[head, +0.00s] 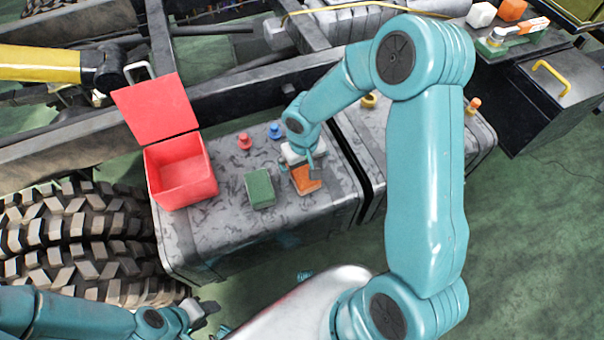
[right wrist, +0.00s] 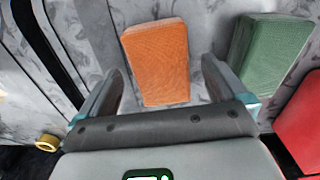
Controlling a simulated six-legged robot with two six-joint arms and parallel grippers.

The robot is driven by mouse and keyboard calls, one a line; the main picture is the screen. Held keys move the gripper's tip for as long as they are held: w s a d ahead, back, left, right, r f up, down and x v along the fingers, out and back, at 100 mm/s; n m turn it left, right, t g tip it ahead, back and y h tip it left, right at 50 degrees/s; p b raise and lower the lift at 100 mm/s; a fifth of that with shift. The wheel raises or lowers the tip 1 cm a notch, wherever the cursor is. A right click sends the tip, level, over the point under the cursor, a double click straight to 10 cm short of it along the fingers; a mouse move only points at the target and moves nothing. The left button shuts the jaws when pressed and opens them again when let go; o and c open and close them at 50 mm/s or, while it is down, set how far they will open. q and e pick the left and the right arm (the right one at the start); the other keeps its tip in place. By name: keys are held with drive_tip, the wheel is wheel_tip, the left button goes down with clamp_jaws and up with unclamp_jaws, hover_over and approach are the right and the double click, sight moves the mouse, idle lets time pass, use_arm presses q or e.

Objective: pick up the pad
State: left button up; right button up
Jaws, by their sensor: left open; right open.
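An orange pad (head: 308,182) lies on the grey tank top (head: 230,225). A green pad (head: 260,188) lies to its left, apart from it. My right gripper (head: 303,163) is at the far end of the orange pad and partly hides it. In the right wrist view, the orange pad (right wrist: 157,62) shows ahead of and between the two open fingers (right wrist: 165,80), with nothing held. The green pad (right wrist: 268,50) is right of the right finger there. My left gripper (head: 208,314) is open and empty, low in front of the tank.
An open red box (head: 182,172) stands on the tank's left, lid raised. A red knob (head: 244,141) and a blue knob (head: 275,131) stand behind the pads. Big tyres (head: 75,235) are at left. A black box with a yellow handle (head: 551,77) is at right.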

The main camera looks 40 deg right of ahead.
sight(303, 171)
drive_tip(key=shift+f, duration=0.85)
drive_tip(key=c, duration=1.1)
drive_tip(key=shift+o, duration=0.2)
drive_tip(key=shift+r, duration=0.1)
wheel_tip(303, 171, up, 20)
drive_tip(key=p, duration=0.3)
drive_tip(key=shift+w, duration=0.1)
